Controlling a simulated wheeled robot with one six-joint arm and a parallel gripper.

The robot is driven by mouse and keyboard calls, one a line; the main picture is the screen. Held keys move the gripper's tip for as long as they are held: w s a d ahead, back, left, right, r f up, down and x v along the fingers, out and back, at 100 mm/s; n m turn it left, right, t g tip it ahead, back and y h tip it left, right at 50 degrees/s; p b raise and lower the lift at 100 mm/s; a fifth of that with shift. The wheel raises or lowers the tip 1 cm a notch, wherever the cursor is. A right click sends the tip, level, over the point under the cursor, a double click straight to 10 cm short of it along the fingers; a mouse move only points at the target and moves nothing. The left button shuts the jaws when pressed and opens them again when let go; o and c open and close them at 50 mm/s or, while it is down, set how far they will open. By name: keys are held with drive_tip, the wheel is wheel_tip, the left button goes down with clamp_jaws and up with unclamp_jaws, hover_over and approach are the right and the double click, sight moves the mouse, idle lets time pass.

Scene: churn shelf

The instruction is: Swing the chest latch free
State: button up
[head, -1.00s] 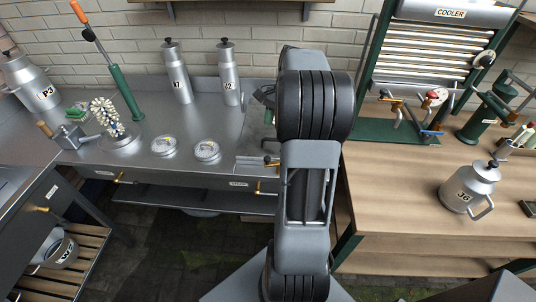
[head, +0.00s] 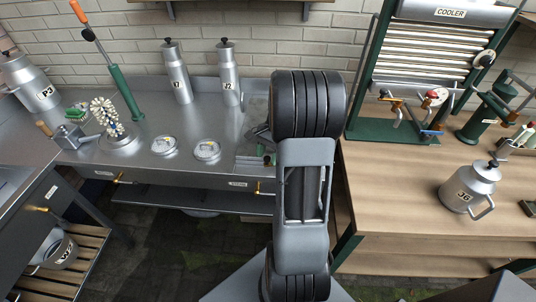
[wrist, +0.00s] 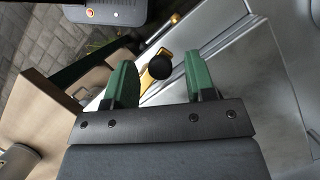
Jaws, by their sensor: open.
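A brass latch lever (wrist: 147,79) with a round black knob (wrist: 161,65) shows in the wrist view, against the edge of a grey metal surface (wrist: 215,30). My gripper (wrist: 160,75) has two green fingers set apart, one on each side of the knob. No contact between fingers and knob shows. In the head view my gripper (head: 267,159) is low over the right end of the steel counter, partly hidden by my arm. The latch cannot be made out in that view.
The steel counter (head: 190,120) holds two lidded cans, K7 (head: 177,80) and J2 (head: 230,82), and two round gauges (head: 207,149). A wooden bench (head: 390,190) with can J6 (head: 468,187) and the cooler (head: 425,60) stand right of my arm.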

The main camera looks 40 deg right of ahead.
drive_tip(key=shift+c, duration=0.4)
drive_tip(key=c, duration=0.8)
drive_tip(key=shift+w+d+r+m+t+p, duration=0.2)
drive_tip(key=shift+m+t+p, duration=0.25)
drive_tip(key=shift+m, duration=0.45)
drive_tip(key=shift+c, duration=0.2)
drive_tip(key=shift+w+d+f+m, duration=0.15)
drive_tip(key=shift+w+m, duration=0.05)
drive_tip(key=shift+m, duration=0.4)
drive_tip(key=o, duration=0.9)
drive_tip(key=v, duration=1.3)
drive_tip(key=shift+s+d+r, duration=0.15)
drive_tip(key=shift+d+r, duration=0.15)
